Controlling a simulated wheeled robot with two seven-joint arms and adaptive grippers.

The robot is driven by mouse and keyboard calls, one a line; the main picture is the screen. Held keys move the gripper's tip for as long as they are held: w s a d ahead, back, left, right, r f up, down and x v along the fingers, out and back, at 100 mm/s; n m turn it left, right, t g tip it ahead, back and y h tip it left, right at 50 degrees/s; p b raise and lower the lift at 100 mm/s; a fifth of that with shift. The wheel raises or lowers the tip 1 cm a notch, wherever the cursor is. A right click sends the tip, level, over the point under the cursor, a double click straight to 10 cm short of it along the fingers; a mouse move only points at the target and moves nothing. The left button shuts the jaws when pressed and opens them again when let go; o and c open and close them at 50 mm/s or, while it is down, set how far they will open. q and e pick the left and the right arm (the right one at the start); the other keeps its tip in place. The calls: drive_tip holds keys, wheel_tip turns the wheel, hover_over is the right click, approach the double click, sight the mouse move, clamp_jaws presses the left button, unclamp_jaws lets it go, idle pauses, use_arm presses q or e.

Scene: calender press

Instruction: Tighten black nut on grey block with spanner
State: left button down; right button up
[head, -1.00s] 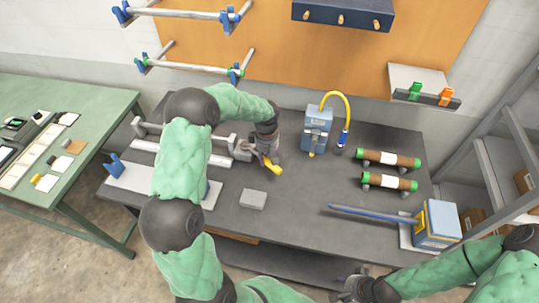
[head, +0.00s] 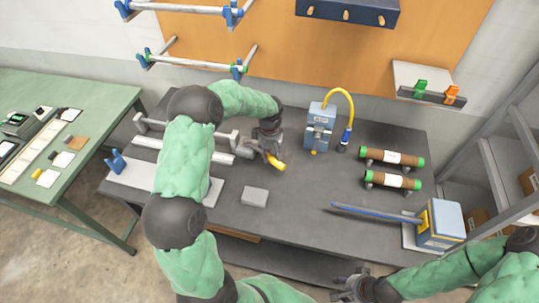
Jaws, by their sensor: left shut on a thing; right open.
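My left gripper (head: 268,150) is above the dark bench, shut on a tool with a yellow end (head: 278,163). This looks like the spanner, but its jaw end is hidden by the gripper. A grey block (head: 246,148) at the end of the roller frame is just left of the gripper. A separate flat grey block (head: 255,196) lies on the bench in front of it. I cannot make out the black nut; it is too small or hidden. My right gripper (head: 346,291) is open and empty at the bottom edge, in front of the bench.
A blue-grey box with a yellow hose (head: 319,128) stands behind right. Two brown rollers with green ends (head: 392,158) and a blue box with a long blue bar (head: 440,222) are at the right. The bench (head: 300,205) is clear in its middle front.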

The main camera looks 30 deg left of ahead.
use_arm(q)
drive_tip(key=shift+r, duration=0.15)
drive_tip(key=shift+r+p, duration=1.35)
drive_tip(key=shift+r, duration=1.05)
